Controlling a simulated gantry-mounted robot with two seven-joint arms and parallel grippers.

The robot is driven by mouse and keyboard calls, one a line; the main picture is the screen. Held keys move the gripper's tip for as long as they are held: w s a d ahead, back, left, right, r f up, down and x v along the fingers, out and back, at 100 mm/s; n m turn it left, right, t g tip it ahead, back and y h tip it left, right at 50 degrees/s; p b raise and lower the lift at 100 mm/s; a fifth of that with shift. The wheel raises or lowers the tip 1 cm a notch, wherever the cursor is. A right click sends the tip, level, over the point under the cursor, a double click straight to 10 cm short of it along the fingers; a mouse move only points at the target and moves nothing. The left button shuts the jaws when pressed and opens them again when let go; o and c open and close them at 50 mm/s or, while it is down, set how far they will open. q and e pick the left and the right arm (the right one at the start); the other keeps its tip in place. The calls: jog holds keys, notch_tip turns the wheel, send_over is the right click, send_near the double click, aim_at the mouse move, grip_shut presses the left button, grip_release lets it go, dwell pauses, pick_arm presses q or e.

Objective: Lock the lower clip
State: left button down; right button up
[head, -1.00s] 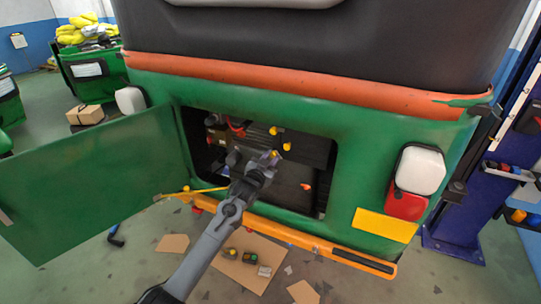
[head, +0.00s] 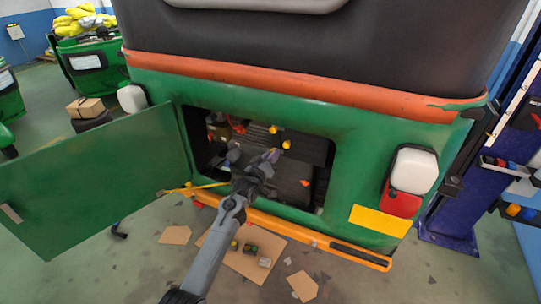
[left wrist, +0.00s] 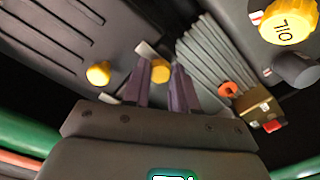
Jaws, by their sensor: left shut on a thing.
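The engine bay of the green rickshaw is open in the head view. Two yellow clip ends, an upper one (head: 273,129) and a lower one (head: 286,144), show on the dark ribbed part inside. My left gripper (head: 256,157) reaches into the opening, below and left of them. In the left wrist view its two fingers (left wrist: 161,88) stand close around a yellow knob-like piece (left wrist: 159,71) and are shut on it. Another yellow knob (left wrist: 98,73) is apart, to the left. Which clip part is held is hidden in the head view. My right gripper is not in view.
The green door (head: 95,180) stands open on the left. The orange bumper (head: 300,233) runs below the opening. The wrist view shows a yellow OIL cap (left wrist: 286,22) and an orange ring (left wrist: 228,89) on the right. Cardboard (head: 242,250) lies on the floor.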

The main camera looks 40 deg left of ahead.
pick_arm(q)
jog(key=shift+n, duration=0.4)
jog(key=c, duration=0.9)
grip_release()
jog(key=v, duration=1)
jog(key=shift+s+d, duration=0.15)
jog(key=shift+s, duration=0.2)
